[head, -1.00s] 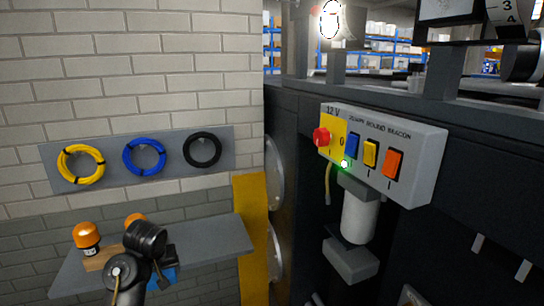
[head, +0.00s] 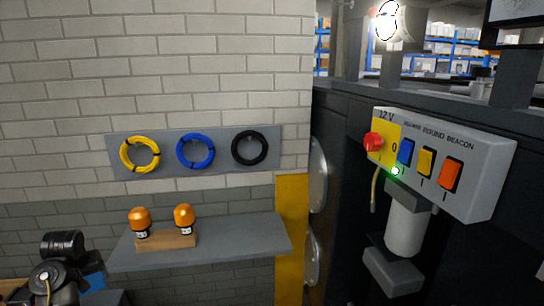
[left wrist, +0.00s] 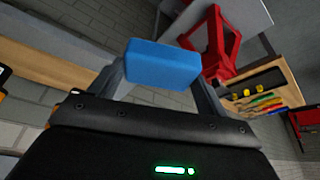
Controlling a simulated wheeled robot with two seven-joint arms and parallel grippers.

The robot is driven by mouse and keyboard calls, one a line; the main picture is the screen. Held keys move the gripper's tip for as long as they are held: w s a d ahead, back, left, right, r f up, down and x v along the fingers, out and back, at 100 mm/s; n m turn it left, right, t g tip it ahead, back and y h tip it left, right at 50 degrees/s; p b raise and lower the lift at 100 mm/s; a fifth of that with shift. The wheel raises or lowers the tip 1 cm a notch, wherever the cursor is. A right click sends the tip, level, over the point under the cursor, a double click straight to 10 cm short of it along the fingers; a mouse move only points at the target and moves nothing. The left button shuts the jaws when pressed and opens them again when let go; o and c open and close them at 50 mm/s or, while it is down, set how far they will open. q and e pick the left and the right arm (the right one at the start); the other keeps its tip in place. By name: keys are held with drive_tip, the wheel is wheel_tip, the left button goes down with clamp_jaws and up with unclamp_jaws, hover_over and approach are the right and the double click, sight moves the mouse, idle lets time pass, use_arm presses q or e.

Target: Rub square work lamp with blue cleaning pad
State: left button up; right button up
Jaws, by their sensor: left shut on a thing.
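The blue cleaning pad (left wrist: 162,62) is a blue block held between the fingers of my left gripper (left wrist: 163,78) in the left wrist view. In the head view my left arm is at the lower left, and a bit of the pad (head: 94,282) shows beside it. The pad is apart from any lamp. A lit round lamp (head: 389,20) is at the top of the head view. I cannot make out a square work lamp for certain. My right gripper is out of view.
A switch box (head: 448,165) with a red knob and coloured switches is on the dark chassis. A grey shelf (head: 225,250) carries two orange beacons on a wooden block. Cable coils hang on the brick wall. The left wrist view shows a red frame (left wrist: 214,45) and a wooden tool board (left wrist: 262,100).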

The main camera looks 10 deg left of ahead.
use_arm(q)
drive_tip(key=shift+s+a+r, duration=0.1)
drive_tip(key=shift+s+a, duration=0.2)
drive_tip(key=shift+a, duration=0.35)
drive_tip(key=w+d+f+m+h, duration=0.1)
drive_tip(key=w+d+f+m, duration=0.3)
drive_tip(key=w+d, duration=0.9)
drive_tip(key=w+d+t, duration=0.1)
drive_tip(key=d, duration=0.5)
drive_tip(key=s+d+r+m+h, duration=0.1)
drive_tip(key=s+d+r+m, duration=0.25)
drive_tip(key=d, duration=0.45)
drive_tip(key=s+d+r+m+h, duration=0.2)
drive_tip(key=d+r+m, duration=0.25)
drive_tip(key=d, duration=0.45)
drive_tip(key=s+d+r+m+h, duration=0.1)
drive_tip(key=s+d+r+m, duration=0.25)
drive_tip(key=d, duration=0.45)
drive_tip(key=s+a+m+g+h, duration=0.15)
drive_tip(key=s+m, duration=0.25)
drive_tip(key=s, duration=0.6)
wheel_tip(320, 180, down, 15)
drive_tip(key=b, duration=1.4)
drive_tip(key=shift+s+d+r, duration=0.15)
drive_tip(key=shift+d+r, duration=0.05)
drive_tip(key=shift+d, duration=0.1)
